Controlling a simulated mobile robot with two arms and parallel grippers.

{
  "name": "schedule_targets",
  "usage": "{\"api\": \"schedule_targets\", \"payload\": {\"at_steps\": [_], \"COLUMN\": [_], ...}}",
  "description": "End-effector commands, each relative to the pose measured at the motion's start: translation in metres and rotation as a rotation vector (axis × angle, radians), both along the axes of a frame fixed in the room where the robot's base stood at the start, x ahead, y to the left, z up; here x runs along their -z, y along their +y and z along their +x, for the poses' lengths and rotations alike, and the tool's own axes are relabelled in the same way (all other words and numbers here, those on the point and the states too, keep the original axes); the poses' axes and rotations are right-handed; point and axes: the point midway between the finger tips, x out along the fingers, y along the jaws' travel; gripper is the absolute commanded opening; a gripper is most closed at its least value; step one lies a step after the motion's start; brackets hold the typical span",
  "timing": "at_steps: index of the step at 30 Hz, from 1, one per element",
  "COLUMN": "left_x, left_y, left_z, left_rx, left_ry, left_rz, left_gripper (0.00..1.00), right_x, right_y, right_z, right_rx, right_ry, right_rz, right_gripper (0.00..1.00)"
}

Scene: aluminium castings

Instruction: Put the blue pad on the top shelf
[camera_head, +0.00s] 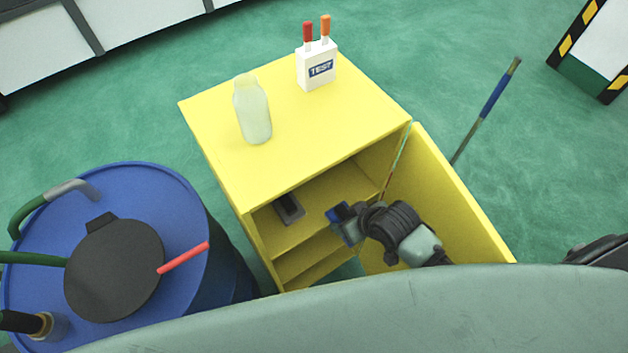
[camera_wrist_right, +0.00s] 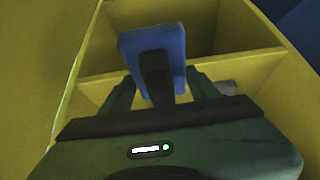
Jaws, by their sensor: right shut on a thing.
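The blue pad (camera_wrist_right: 155,50) is held in my right gripper, upright in front of the cabinet's shelves in the right wrist view. In the head view a small part of the pad (camera_head: 336,213) shows at the tip of my right gripper (camera_head: 345,223), at the open front of the yellow cabinet (camera_head: 225,170). My right gripper is shut on the pad, with a finger on each side of its dark middle part. The top shelf (camera_head: 292,233) is inside the cabinet, just left of the gripper. My left gripper is not in view.
A dark grey item (camera_head: 289,208) lies on the top shelf. The open yellow door (camera_head: 440,190) stands close to the right of my arm. A bottle (camera_head: 252,112) and a white TEST box (camera_head: 316,66) stand on the cabinet. A blue drum (camera_head: 190,215) is at left.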

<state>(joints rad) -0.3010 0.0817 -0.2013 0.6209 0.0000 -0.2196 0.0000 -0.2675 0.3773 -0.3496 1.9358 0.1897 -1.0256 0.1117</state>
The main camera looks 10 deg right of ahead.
Motion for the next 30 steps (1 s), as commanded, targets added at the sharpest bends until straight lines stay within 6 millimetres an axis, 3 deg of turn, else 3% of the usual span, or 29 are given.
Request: {"api": "schedule_targets", "payload": {"at_steps": [3,9,16,22,25,30], "left_x": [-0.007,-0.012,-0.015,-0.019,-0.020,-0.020], "left_y": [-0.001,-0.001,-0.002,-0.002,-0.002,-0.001], "left_z": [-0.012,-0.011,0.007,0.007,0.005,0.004], "left_rx": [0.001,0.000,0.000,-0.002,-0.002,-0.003], "left_ry": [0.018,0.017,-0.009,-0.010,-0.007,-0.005], "left_rz": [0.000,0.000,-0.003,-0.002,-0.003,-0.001], "left_gripper": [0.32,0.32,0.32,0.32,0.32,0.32], "right_x": [-0.004,-0.003,-0.002,-0.001,0.012,0.015], "right_y": [0.012,0.027,0.034,0.044,0.043,0.043], "right_z": [0.034,0.073,0.092,0.121,0.117,0.117], "right_rx": [0.002,0.000,0.000,0.000,0.001,0.000], "right_ry": [-0.003,-0.001,0.000,0.000,0.002,0.000], "right_rz": [0.002,0.002,0.002,0.001,0.000,0.000], "right_gripper": [0.29,0.29,0.29,0.29,0.29,0.29]}}
